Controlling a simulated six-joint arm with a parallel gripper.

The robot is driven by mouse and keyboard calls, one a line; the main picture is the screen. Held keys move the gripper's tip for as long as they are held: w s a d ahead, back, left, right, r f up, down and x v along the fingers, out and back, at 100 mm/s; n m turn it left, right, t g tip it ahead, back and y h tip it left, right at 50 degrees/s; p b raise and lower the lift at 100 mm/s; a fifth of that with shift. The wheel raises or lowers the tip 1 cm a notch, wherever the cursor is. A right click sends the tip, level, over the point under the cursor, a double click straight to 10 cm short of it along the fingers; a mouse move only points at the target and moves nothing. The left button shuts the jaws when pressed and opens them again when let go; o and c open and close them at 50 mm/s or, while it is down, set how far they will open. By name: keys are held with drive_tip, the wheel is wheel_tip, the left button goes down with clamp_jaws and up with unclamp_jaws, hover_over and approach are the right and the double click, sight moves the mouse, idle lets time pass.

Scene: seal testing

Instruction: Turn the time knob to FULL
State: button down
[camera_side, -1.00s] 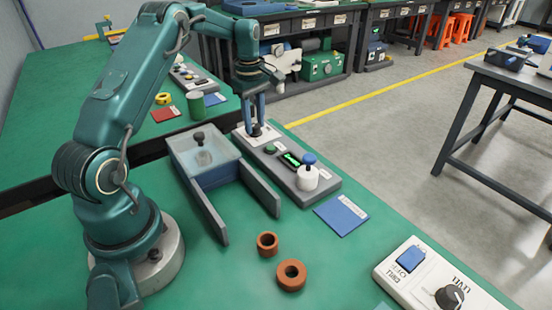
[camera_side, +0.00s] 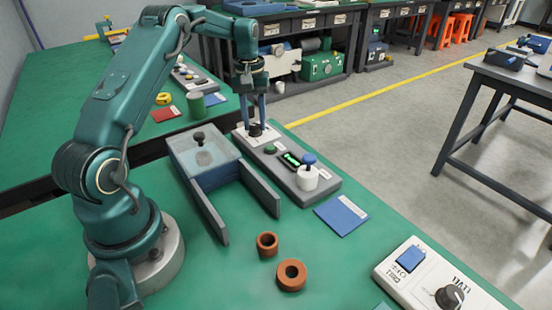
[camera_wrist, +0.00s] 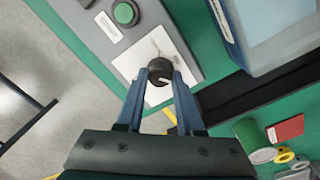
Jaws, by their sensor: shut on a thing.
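The time knob is a small black knob (camera_wrist: 159,82) on a white label plate at the far end of the grey control panel (camera_side: 297,182). In the side view the knob (camera_side: 255,130) is partly hidden by the fingers. My gripper (camera_wrist: 160,80) points down over the plate, with its two blue fingers closed on opposite sides of the knob. A thin pale pointer line shows on the knob in the wrist view. The plate's markings are too small to read. In the side view my gripper (camera_side: 256,126) stands upright over the plate.
A clear-lidded tank (camera_side: 204,157) stands close on the left. Two brown rings (camera_side: 291,275) lie in front. A blue card (camera_side: 341,214) lies at right.

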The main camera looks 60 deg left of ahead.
sight(254, 125)
drive_tip(key=shift+m, duration=0.8)
drive_tip(key=c, duration=0.5)
unclamp_jaws()
drive_tip(key=shift+c, duration=0.2)
drive_tip(key=shift+r, duration=2.55)
